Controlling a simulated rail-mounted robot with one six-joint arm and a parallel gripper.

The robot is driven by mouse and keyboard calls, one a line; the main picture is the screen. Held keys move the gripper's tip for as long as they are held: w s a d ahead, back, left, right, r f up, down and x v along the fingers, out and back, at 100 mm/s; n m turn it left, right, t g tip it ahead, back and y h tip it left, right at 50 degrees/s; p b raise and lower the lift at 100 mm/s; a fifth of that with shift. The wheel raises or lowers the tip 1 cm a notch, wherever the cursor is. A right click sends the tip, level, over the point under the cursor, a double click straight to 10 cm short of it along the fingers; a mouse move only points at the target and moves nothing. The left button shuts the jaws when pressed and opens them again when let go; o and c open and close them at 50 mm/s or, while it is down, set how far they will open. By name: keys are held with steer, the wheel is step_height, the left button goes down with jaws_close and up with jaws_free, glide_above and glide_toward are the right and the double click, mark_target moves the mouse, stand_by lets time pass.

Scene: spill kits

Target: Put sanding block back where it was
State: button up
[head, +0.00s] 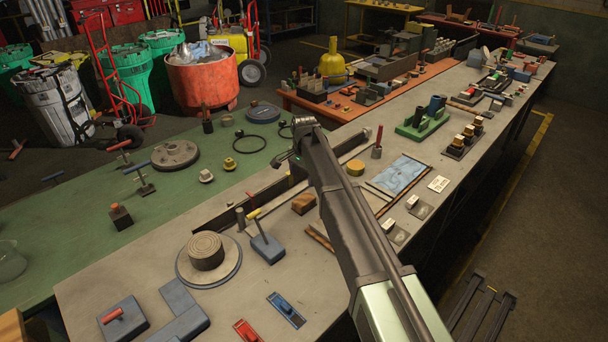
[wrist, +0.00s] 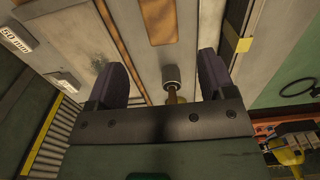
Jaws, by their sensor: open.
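A small brown block (head: 304,203), which looks like the sanding block, lies on the grey bench left of my arm in the head view. A brown piece (wrist: 160,22) at the top of the wrist view may be the same block; I cannot be sure. My gripper (wrist: 160,72) is open, its two dark fingers apart. A small round-topped post (wrist: 172,82) shows between them, with nothing visibly held. In the head view my gripper (head: 291,157) is beyond the block, near the bench's dark divider, its fingers mostly hidden.
A thin brown-edged outline (head: 319,237) lies beside my arm, partly covered. A blue block with an upright handle (head: 266,247) and a round disc (head: 186,274) stand nearer. A red-handled tool (head: 378,143), a yellow puck (head: 355,167) and a blue sheet (head: 398,174) lie right of my arm.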

steer(key=shift+r, duration=0.1)
steer(key=s+d+n, duration=0.2)
steer(key=s+d, duration=0.5)
steer(key=s, duration=0.4)
steer(key=s+d+n, duration=0.3)
steer(key=s+d, duration=0.5)
steer(key=s, duration=0.3)
steer(key=s+d+n, duration=0.3)
steer(key=s+d, duration=0.5)
steer(key=s, duration=0.3)
steer(key=shift+s, duration=0.3)
